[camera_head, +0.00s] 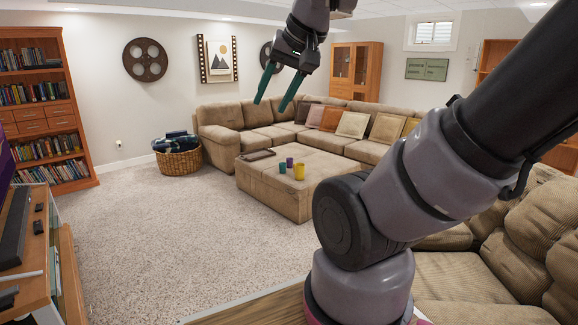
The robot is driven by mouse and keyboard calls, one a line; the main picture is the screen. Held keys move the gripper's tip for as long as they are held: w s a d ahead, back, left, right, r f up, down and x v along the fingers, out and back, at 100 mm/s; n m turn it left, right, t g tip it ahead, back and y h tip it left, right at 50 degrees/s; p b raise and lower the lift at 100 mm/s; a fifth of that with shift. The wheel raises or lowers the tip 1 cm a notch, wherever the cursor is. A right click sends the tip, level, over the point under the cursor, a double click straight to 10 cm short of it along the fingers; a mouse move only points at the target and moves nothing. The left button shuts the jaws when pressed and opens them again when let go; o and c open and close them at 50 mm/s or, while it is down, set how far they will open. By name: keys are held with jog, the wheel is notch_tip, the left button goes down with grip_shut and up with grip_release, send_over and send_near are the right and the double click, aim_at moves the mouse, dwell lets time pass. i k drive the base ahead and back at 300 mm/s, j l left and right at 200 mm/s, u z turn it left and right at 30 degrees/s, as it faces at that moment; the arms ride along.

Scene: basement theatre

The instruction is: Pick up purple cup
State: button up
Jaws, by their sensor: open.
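A small purple cup (290,162) stands on the tan ottoman (262,189) in the middle of the room. A green cup (282,168) stands just to its left and a yellow cup (299,172) just to its right and nearer. The purple cup is partly behind these two; its lower part is hard to make out. My gripper (272,95) is raised in the air at the top middle of the picture, its two green fingers apart and pointing down. It is empty and well apart from the cups.
A dark tray (258,155) lies on the ottoman's far left. A sectional sofa (258,118) wraps behind it; another sofa (490,265) stands at right. A wicker basket (180,161) and bookshelf (60,110) stand at left. The carpet (180,240) in front is clear.

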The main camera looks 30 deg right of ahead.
aim_at(289, 161)
jog(key=i+z, duration=0.15)
jog(key=z, duration=0.2)
jog(key=i, duration=4.25)
jog(key=i+z, duration=0.15)
jog(key=i, duration=0.4)
jog(key=i+j+z, duration=0.15)
jog(key=i, duration=0.35)
jog(key=i+j+z, duration=0.15)
jog(key=i, duration=0.4)
